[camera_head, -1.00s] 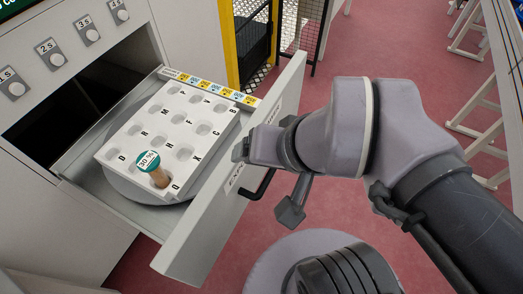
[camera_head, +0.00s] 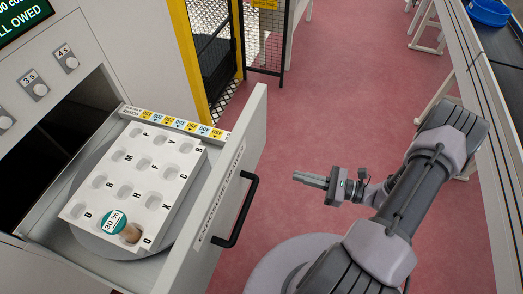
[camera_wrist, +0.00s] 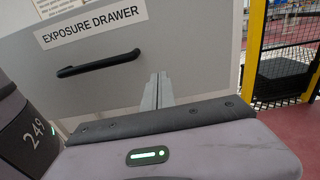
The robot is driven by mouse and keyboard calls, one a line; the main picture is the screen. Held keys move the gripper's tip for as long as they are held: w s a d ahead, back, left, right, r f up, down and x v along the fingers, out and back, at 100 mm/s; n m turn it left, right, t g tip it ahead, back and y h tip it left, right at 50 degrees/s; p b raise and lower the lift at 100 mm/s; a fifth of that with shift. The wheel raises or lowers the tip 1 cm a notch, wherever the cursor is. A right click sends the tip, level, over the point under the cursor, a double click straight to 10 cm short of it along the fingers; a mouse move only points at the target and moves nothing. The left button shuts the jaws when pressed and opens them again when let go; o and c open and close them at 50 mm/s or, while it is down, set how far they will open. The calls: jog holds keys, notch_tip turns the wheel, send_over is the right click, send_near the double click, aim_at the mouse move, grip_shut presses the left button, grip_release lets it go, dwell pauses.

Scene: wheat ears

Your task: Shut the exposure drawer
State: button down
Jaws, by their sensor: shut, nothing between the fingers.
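The exposure drawer (camera_head: 222,212) is pulled out of the grey cabinet at the left in the head view. Its front carries a black bar handle (camera_head: 236,212) and a label. The handle also shows in the wrist view (camera_wrist: 98,64), left of my fingers. Inside the drawer is a white lettered tray (camera_head: 150,165) on a round grey plate. A wooden piece with a green and white "30 %" label (camera_head: 116,222) sits at the tray's near corner. My gripper (camera_head: 296,178) is shut and empty, apart from the drawer front, to the right of the handle.
The cabinet (camera_head: 60,35) has several knobs and a dark opening behind the drawer. A yellow-framed mesh fence (camera_head: 265,35) stands at the back. The red floor between is clear.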

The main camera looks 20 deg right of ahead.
aim_at(248, 163)
jog(key=b+x, duration=0.2)
jog(key=x, duration=1.2)
jog(key=shift+f, duration=0.15)
jog(key=shift+a, duration=0.1)
